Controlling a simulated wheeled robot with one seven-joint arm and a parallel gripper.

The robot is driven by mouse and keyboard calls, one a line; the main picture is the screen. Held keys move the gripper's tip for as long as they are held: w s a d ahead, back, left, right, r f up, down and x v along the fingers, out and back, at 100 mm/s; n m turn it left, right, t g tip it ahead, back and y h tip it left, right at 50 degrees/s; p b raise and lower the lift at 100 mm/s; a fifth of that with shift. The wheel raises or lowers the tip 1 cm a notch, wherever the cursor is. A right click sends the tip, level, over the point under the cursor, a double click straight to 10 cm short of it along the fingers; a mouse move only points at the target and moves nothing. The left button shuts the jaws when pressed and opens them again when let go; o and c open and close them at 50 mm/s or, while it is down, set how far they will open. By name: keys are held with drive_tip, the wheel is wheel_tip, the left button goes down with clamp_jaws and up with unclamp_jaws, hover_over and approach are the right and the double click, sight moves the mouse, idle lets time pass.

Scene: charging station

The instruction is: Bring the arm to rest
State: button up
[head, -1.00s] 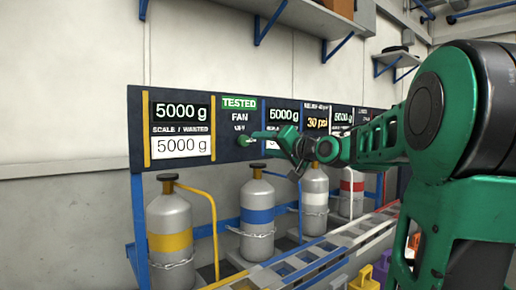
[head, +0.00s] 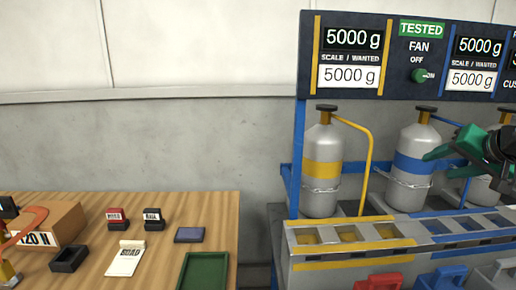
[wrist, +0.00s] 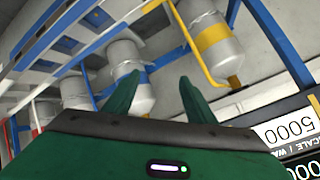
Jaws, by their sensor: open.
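My gripper (head: 450,148) shows at the right edge of the head view, its green fingers pointing left in front of the blue-banded cylinder (head: 411,165). In the wrist view my gripper (wrist: 160,90) has its two green fingers spread apart with nothing between them. The rest of my arm is cut off by the right edge of the head view.
The dark panel (head: 408,102) with the scale displays and fan knob (head: 420,76) stands behind. A yellow-banded cylinder (head: 322,170) stands left of my gripper, above a slotted rack (head: 300,262). A wooden table (head: 215,215) with stamps and a green tray (head: 205,272) is at left.

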drive_tip(key=s+a+f+g, duration=0.2)
drive_tip(key=s+f, duration=0.4)
drive_tip(key=s, duration=0.3)
drive_tip(key=s+a+f+g, duration=0.2)
drive_tip(key=s+f+g, duration=0.3)
drive_tip(key=s, duration=0.4)
drive_tip(key=s+a+f+n+g, duration=0.1)
drive_tip(key=s+a+f+g, duration=0.1)
drive_tip(key=s+f, duration=0.4)
drive_tip(key=s+g, duration=0.1)
drive_tip(key=s, duration=0.3)
drive_tip(key=shift+a+f+g+y, duration=0.3)
drive_tip(key=shift+f+g, duration=0.05)
drive_tip(key=shift+g, duration=0.05)
drive_tip(key=shift+c, duration=0.5)
